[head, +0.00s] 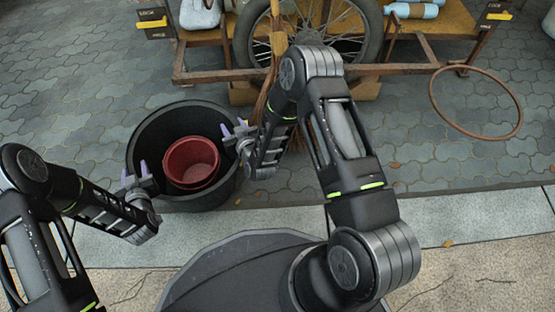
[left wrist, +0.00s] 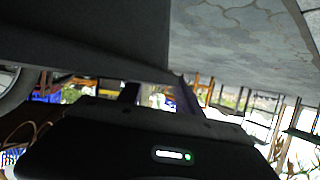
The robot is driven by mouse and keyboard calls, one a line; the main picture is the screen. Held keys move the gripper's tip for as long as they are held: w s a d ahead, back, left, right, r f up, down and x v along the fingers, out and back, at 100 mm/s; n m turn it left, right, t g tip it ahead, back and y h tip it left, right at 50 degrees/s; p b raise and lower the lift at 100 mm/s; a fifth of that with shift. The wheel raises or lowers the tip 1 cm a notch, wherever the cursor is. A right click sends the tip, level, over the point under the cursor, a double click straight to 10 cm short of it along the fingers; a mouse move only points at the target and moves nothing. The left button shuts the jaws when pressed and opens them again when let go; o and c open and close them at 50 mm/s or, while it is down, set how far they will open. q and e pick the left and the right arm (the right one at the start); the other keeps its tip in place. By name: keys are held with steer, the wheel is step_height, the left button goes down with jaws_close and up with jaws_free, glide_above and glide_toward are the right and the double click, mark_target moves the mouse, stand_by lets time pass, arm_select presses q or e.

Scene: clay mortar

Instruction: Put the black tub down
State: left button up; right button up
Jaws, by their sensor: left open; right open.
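The black tub (head: 150,130) stands upright on the grey paving in the head view, with a red bucket (head: 192,162) inside it. My left gripper (head: 134,170) is open at the tub's left rim. My right gripper (head: 233,131) is open at the tub's right rim. Whether the fingers touch the rim I cannot tell. In the left wrist view a dark surface (left wrist: 85,40), seemingly the tub's wall, fills the upper left, and the open fingers of my left gripper (left wrist: 155,95) show beneath it.
Behind the tub stands a wooden cart (head: 215,75) with a spoked wheel (head: 352,45). A broom (head: 277,55) leans there, partly behind my right arm. A rusty hoop (head: 436,98) is at the right. A pale kerb (head: 460,214) runs in front. Paving left of the tub is clear.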

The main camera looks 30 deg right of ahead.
arm_select(q)
steer(key=v, duration=0.4)
steer(key=shift+s+r, duration=0.1)
steer(key=shift+s, duration=0.1)
arm_select(e)
steer(key=v, duration=0.7)
steer(key=shift+s+r, duration=0.15)
steer(key=shift+s, duration=0.1)
stand_by(0.4)
